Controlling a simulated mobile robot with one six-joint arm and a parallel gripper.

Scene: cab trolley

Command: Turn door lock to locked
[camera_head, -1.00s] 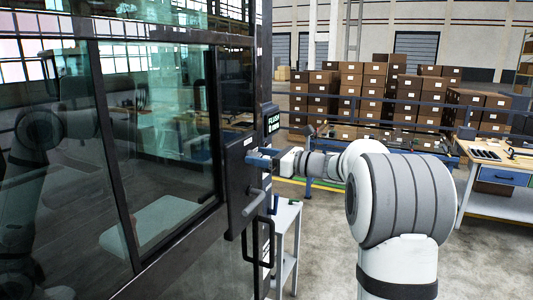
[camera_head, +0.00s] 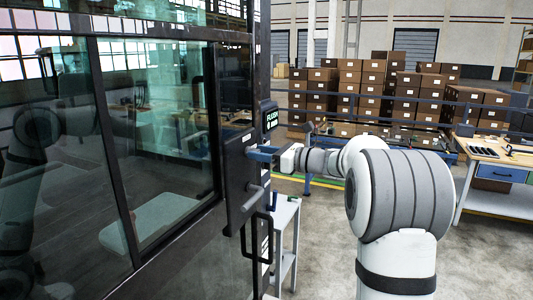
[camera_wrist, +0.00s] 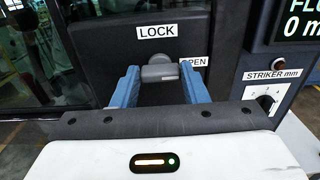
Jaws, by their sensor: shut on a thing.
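The door lock is a grey knob (camera_wrist: 160,72) on a dark panel (camera_wrist: 110,60), with a LOCK label (camera_wrist: 157,31) above it and an OPEN label (camera_wrist: 193,61) to its right. A grey part of the knob lies level and reaches right, just under the OPEN label. My gripper (camera_wrist: 161,76) has its two blue fingers on either side of the knob, shut on it.
A thick lever (camera_head: 251,199) and a black loop handle (camera_head: 257,240) stick out below the lock. A display (camera_head: 270,120) and a STRIKER mm dial (camera_wrist: 265,102) are to the right. A small table (camera_head: 285,215) stands behind. A workbench (camera_head: 500,175) is at right.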

